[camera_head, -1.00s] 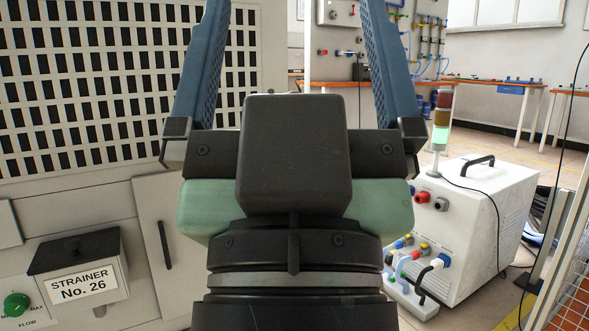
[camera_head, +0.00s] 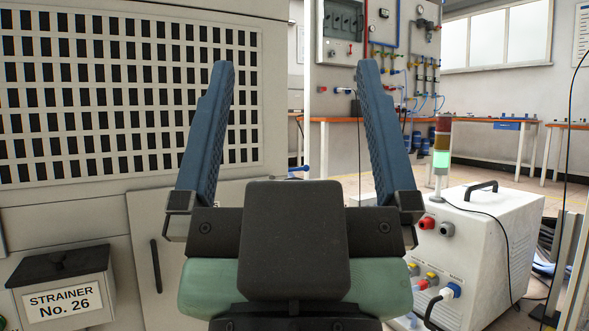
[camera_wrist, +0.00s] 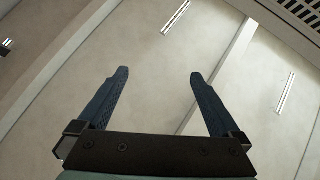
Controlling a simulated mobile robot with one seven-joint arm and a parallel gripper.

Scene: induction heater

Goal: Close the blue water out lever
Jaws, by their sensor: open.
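My gripper (camera_head: 295,64) is open and empty, its two blue fingers pointing up and away in the head view. It also shows open in the wrist view (camera_wrist: 159,73), in front of pale panels, with no lever between the fingers. In the head view a small blue lever-like part (camera_head: 298,170) shows just above the gripper body, between the fingers; its lower part is hidden. I cannot tell from these frames which is the blue water out lever.
A cabinet with a slotted grille (camera_head: 120,100) stands at left, with a strainer box (camera_head: 62,300) low on it. A white machine (camera_head: 490,250) with a light tower (camera_head: 442,150) stands at right. Benches (camera_head: 490,125) are at the back, with open floor before them.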

